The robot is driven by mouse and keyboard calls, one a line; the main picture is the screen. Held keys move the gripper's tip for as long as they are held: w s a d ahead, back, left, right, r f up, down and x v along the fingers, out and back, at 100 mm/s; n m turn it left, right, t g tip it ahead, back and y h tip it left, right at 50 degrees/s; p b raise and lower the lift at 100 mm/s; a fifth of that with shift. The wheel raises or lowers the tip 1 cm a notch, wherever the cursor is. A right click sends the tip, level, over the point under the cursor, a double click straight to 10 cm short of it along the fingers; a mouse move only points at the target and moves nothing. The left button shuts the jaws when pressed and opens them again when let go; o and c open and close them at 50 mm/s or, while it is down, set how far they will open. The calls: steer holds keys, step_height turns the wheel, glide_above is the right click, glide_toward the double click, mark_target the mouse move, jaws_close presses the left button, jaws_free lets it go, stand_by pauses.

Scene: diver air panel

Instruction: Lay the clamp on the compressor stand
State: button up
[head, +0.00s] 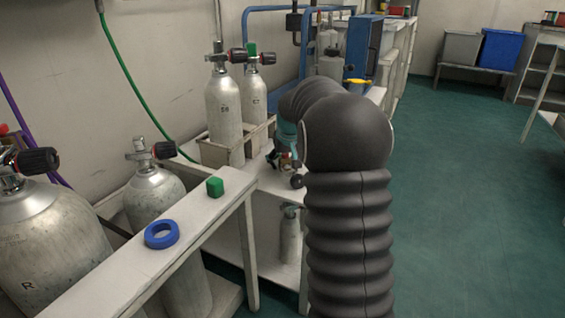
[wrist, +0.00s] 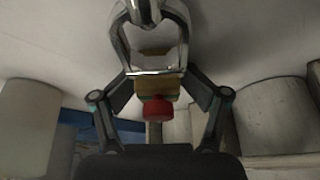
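The clamp (wrist: 122,40) is a shiny metal yoke with a brass-coloured block and a red knob under it in the wrist view. My gripper (wrist: 160,82) has its two dark fingers on either side of the yoke's lower end, and they appear to press on it. In the head view my gripper (head: 287,158) is beside the white shelf unit, mostly hidden by my own arm, and the clamp cannot be made out clearly there. I cannot tell which surface is the compressor stand.
Two grey cylinders (head: 224,108) stand in a crate (head: 212,152) on the shelf unit, just left of my gripper. A blue ring (head: 162,234) and a green block (head: 215,187) lie on the near white bench (head: 130,270). The green floor (head: 460,200) at right is clear.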

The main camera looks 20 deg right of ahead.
steer(key=v, duration=1.1)
steer(key=shift+r, duration=0.4)
steer(key=shift+m+g, duration=0.3)
steer(key=shift+m, duration=0.2)
steer(key=f, duration=0.1)
steer(key=s+f, duration=0.1)
steer(key=f, duration=0.2)
steer(key=shift+s+a, duration=0.1)
steer(key=shift+s, duration=0.3)
steer(key=shift+g, duration=0.3)
steer(key=s+a, duration=0.1)
steer(key=s, duration=0.1)
steer(key=s+a+p, duration=0.1)
steer(key=s, duration=0.1)
steer(key=s+a+f, duration=0.1)
steer(key=s, duration=0.2)
steer(key=shift+a, duration=0.35)
steer(key=s+a+r+p, duration=0.2)
steer(key=s+a, duration=0.3)
steer(key=s, duration=0.3)
steer(key=s+a+r+n+t+p, duration=0.1)
steer(key=s+a+r+p, duration=0.2)
steer(key=s, duration=0.6)
steer(key=s+a+r+n+t+p, duration=0.1)
steer(key=s+a+r+p, duration=0.2)
steer(key=s+a, duration=0.4)
steer(key=shift+s+y+p, duration=0.3)
steer(key=shift+s+p, duration=0.2)
steer(key=shift+s, duration=0.3)
